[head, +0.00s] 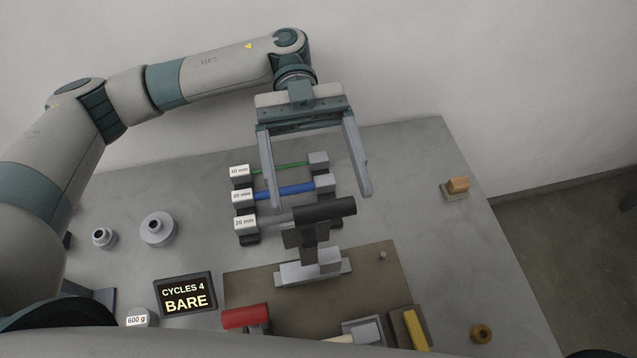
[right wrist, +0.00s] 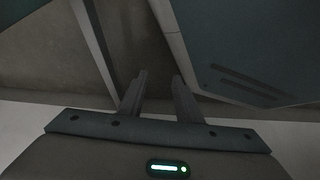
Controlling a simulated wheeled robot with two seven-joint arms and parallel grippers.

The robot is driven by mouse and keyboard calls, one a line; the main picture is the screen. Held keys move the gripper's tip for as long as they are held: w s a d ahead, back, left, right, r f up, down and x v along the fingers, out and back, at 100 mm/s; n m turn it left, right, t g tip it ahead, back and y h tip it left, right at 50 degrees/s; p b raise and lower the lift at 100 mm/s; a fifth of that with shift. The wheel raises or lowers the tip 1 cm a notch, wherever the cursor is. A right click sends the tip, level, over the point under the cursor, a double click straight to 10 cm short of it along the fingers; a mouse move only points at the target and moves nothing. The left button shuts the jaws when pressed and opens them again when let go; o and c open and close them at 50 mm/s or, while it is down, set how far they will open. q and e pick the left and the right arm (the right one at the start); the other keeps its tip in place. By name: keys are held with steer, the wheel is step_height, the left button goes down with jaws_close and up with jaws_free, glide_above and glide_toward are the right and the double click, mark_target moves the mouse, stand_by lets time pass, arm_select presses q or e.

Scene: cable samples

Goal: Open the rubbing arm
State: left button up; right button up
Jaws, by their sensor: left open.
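What looks like the rubbing arm (head: 309,242) is a dark upright piece with a black cylindrical bar (head: 326,209) across its top, standing on a light grey block on a brown base plate (head: 248,283). My left gripper (head: 318,198) is open and empty in the head view, its two long fingers pointing down the picture. The fingertips show either side of the bar's upper edge; I cannot tell the height between them. My right gripper (right wrist: 159,75) shows only in the right wrist view, its fingers apart with nothing between them.
A display reading "CYCLES 4 BARE" (head: 186,295), a red block (head: 246,317), a yellow block (head: 415,329) and a 600 g weight (head: 141,317) stand nearer. The table's right side is mostly clear.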

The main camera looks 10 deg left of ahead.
arm_select(q)
steer(key=s+d+r+b, duration=0.3)
steer(key=s+d+r, duration=0.2)
steer(key=d+r, duration=0.4)
steer(key=shift+d, duration=0.7)
arm_select(e)
steer(key=w+a+r+t, duration=0.2)
steer(key=w+a, duration=0.1)
steer(key=w, duration=0.5)
steer(key=shift+r+y, duration=0.3)
steer(key=shift+r, duration=0.05)
arm_select(q)
steer(key=shift+s, duration=0.1)
arm_select(e)
steer(key=shift+s, duration=0.15)
